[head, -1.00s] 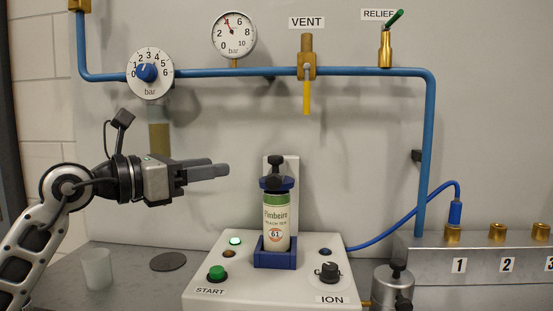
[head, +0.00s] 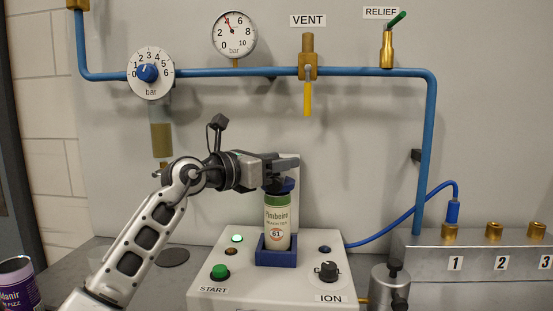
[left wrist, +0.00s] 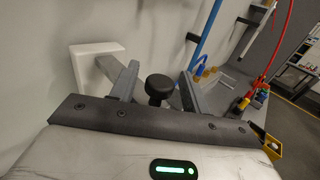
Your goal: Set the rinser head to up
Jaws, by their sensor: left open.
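The rinser head (head: 280,184) is a dark blue cap piece on top of a white and green can (head: 277,220), which stands upright in a blue holder on the white machine. A black knob (left wrist: 159,88) on top of the head shows in the left wrist view. My left gripper (head: 292,162) is at the top of the head and hides the knob in the head view. In the left wrist view its open fingers (left wrist: 157,85) stand on either side of the knob, with gaps visible. My right gripper is not in view.
The white machine (head: 220,295) carries a green START button (head: 219,271) and a black ION knob (head: 328,270). A white backing post (left wrist: 97,62) stands behind the head. A purple can (head: 17,283) is at the lower left. A blue pipe (head: 240,73) runs above.

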